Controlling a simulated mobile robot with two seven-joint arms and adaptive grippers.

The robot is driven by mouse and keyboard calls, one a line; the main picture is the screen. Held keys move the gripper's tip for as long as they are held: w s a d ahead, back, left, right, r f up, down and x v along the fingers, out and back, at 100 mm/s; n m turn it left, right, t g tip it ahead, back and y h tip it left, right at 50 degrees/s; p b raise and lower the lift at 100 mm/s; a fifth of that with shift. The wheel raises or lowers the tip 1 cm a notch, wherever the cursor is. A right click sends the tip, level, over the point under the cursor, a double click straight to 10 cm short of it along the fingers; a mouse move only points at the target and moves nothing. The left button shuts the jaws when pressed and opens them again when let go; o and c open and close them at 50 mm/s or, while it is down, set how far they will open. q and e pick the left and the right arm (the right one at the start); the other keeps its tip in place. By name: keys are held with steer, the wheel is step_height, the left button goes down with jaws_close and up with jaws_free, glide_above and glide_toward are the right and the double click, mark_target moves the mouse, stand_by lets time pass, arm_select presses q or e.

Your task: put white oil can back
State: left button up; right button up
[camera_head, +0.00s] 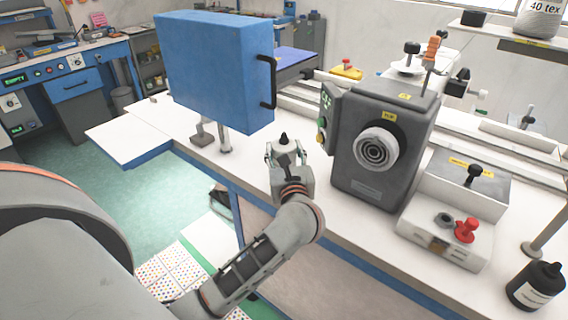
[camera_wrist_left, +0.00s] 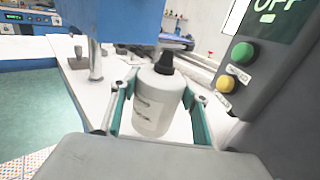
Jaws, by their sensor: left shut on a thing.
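The white oil can (camera_wrist_left: 158,100) is a white bottle with a black cap and a printed label. It stands nearly upright between the teal-lined fingers of my left gripper (camera_wrist_left: 160,120), which is shut on it. In the head view the gripper (camera_head: 287,155) is over the front edge of the white bench, between the blue box and the dark grey machine head. There the can (camera_head: 284,146) shows mainly its black cap and top; the rest is hidden by the gripper. My right gripper is not in either view.
The dark grey machine head (camera_head: 384,150) with a round chuck stands close to the right of the gripper. A blue box (camera_head: 215,70) on metal posts stands to the left. A black bottle (camera_head: 536,287) and a control block with a red knob (camera_head: 465,230) are at the right.

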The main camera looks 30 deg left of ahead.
arm_select(q)
steer(key=shift+f, duration=1.85)
steer(key=shift+f, duration=0.1)
steer(key=o, duration=1.5)
steer(key=shift+f+b, duration=0.1)
steer(key=shift+b, duration=0.2)
steer(key=shift+c, duration=0.2)
steer(key=shift+s+d, duration=0.1)
steer(key=v, duration=1.1)
steer(key=shift+s+d+r+b, duration=0.2)
steer(key=shift+s+d+b, duration=0.05)
steer(key=shift+b, duration=0.1)
